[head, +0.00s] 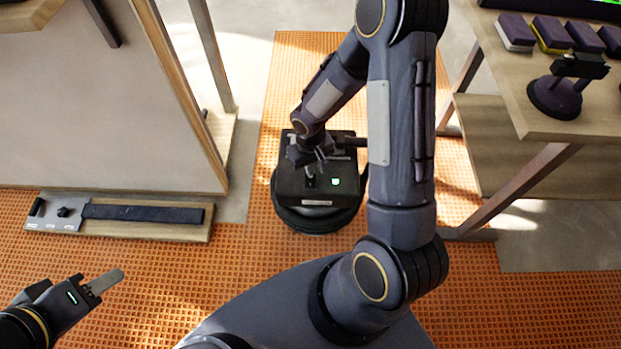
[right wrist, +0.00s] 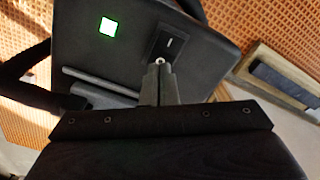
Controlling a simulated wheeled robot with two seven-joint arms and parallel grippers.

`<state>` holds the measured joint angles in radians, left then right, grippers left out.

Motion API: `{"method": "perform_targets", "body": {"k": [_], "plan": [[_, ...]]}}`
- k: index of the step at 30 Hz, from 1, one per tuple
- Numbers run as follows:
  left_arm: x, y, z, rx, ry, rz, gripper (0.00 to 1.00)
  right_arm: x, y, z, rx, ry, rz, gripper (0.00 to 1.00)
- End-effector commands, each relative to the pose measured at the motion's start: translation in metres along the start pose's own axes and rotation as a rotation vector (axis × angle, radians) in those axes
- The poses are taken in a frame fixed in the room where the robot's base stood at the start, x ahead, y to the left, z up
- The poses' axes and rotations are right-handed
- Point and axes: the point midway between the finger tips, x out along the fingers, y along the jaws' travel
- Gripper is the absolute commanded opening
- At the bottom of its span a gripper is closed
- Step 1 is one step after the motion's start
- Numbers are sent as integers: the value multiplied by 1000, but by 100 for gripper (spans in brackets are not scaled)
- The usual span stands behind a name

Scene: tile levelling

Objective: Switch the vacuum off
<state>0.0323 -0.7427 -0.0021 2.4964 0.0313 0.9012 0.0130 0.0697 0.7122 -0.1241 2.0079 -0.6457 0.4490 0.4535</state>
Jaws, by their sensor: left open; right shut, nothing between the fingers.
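The vacuum (head: 290,182) is a black box on a round black base, standing on the floor in the middle of the head view. A green light (head: 335,181) glows on its top, and it also shows lit in the right wrist view (right wrist: 108,27). A small black switch plate with a pale mark (right wrist: 172,42) sits beside the light. My right gripper (head: 315,166) is shut and empty, pointing down at the vacuum's top. Its fingertips (right wrist: 159,66) are at the near end of the switch plate; I cannot tell whether they touch. My left gripper (head: 100,285) is open, away at lower left.
A wooden board with a dark strip (head: 140,214) lies on the floor at left, by a large leaning panel (head: 90,100). A table (head: 500,80) at right holds several dark blocks and a round-based handled tool (head: 556,95). Orange waffled matting (head: 250,260) around the vacuum is clear.

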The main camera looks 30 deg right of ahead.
Motion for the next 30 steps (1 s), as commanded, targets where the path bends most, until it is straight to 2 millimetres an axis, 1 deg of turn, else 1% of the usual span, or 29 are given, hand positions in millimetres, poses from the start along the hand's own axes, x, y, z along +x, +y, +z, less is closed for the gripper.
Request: {"method": "perform_targets", "body": {"k": [30], "plan": [[12,-5,6,0,0,0,42,15,0,0,0,0,0,0]]}}
